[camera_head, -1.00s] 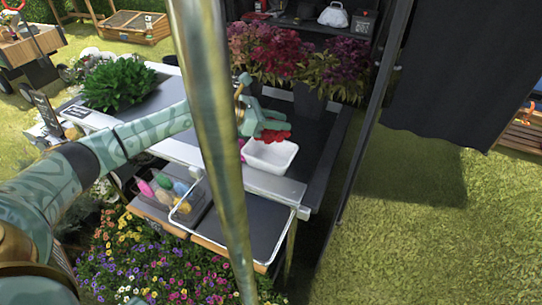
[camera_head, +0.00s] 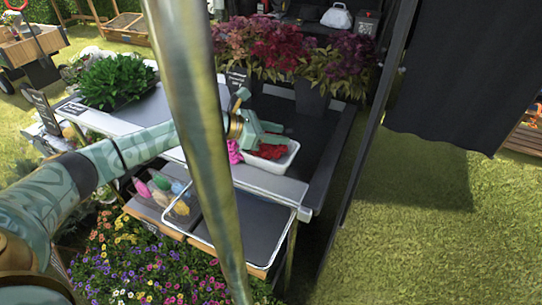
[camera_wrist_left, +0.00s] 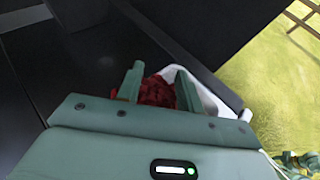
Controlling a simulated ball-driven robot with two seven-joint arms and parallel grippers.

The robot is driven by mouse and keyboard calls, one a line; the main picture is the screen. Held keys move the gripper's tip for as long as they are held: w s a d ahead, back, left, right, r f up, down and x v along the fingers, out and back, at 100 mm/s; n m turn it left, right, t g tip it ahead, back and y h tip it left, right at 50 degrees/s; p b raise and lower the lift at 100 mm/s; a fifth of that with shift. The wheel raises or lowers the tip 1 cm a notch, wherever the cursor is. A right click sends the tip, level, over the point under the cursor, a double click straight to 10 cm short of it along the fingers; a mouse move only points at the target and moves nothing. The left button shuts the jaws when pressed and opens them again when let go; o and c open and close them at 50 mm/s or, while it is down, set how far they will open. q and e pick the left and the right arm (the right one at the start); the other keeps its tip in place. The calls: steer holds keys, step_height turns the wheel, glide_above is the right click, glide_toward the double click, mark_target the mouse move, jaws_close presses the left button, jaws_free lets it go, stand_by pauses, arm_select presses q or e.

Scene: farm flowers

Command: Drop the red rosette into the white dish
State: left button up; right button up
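The white dish (camera_head: 272,187) sits on the dark tabletop near its front edge. Its white rim also shows in the left wrist view (camera_wrist_left: 207,98). The red rosette (camera_head: 270,152) lies inside the dish, and in the left wrist view the red rosette (camera_wrist_left: 157,91) shows between and below the fingers, partly hidden by them. My left gripper (camera_head: 266,138) is just above the dish. Its fingers stand apart in the left wrist view (camera_wrist_left: 160,82), and the rosette appears loose beneath them. My right gripper is not in view.
A pink item (camera_head: 235,152) is at the dish's left. Potted red and purple plants (camera_head: 312,68) stand behind it. A leafy green plant (camera_head: 115,80) is at the table's left. A wire-rimmed tray (camera_head: 245,225) is below the front edge. A pole crosses the head view.

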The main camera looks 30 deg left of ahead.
arm_select(q)
steer(key=shift+o, duration=0.9)
steer(key=p+v, duration=0.2)
steer(key=v, duration=1.4)
steer(key=shift+s+a+r, duration=0.1)
steer(key=shift+s, duration=0.1)
